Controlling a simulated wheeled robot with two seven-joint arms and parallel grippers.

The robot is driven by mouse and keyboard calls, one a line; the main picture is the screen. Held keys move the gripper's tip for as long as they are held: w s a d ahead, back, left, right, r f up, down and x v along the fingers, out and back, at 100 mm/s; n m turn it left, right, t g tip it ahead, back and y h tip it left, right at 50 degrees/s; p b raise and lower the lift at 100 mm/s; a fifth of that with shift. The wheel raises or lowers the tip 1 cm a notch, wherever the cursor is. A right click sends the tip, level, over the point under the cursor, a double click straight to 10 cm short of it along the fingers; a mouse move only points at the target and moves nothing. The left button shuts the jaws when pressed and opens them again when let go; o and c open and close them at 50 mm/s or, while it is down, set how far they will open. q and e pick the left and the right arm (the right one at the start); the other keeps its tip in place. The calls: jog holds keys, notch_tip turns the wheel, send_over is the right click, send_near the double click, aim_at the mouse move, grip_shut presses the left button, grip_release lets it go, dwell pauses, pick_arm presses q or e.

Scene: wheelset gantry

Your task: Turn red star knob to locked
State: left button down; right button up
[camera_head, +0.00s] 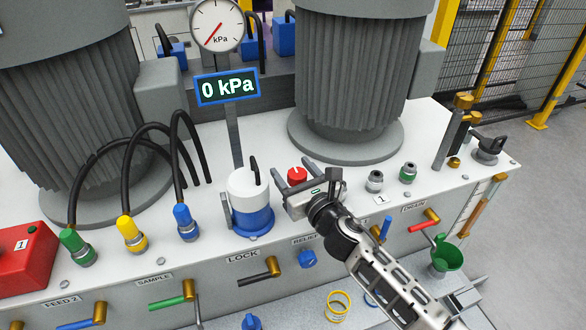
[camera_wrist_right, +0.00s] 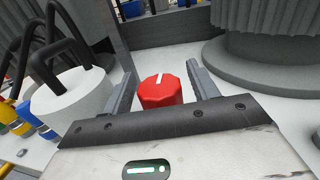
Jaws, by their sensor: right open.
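The red star knob (camera_head: 297,175) sits on the white top surface, just right of a white and blue canister. It also shows in the right wrist view (camera_wrist_right: 160,92), with a white pointer mark on its top that points away from me and slightly right. My right gripper (camera_head: 292,172) is open, and its two fingers stand on either side of the knob. In the right wrist view the fingers (camera_wrist_right: 162,82) show gaps to the knob on both sides. The knob's lower front is hidden by the gripper body. My left gripper is not in view.
The white and blue canister (camera_head: 250,205) with a black handle stands close left of my right gripper. A post carries the display reading 0 kPa (camera_head: 227,87). Large grey ribbed motors (camera_head: 360,70) stand behind. Green and grey fittings (camera_head: 408,172) are to the right. A black LOCK lever (camera_head: 258,276) is on the front face.

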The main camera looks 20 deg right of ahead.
jog(key=shift+w, duration=0.25)
jog(key=c, duration=1)
